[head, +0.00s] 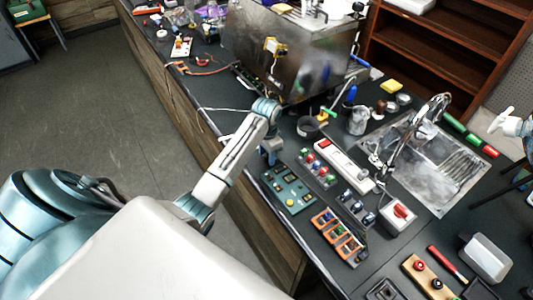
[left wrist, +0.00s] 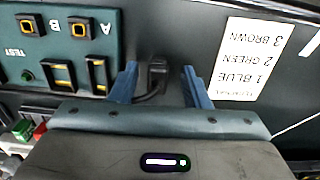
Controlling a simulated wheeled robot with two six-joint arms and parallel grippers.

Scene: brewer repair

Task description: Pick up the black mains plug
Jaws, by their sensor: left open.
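In the left wrist view the black mains plug (left wrist: 157,72) is a small dark block on the dark worktop, with a black cable curling from it toward the left finger. My left gripper (left wrist: 160,82) is open, its two blue fingers on either side of the plug with a gap to each. The plug is not held. In the head view my left gripper (head: 270,154) points down at the worktop's near edge, just behind the green test panel (head: 288,188); I cannot make out the plug there.
The test panel (left wrist: 62,50) is close on the left in the wrist view, and a white wire-colour label (left wrist: 262,58) lies on the right. In the head view a metal brewer (head: 290,55) stands behind the gripper; a white power strip (head: 343,165) and a sink (head: 430,165) lie to the right.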

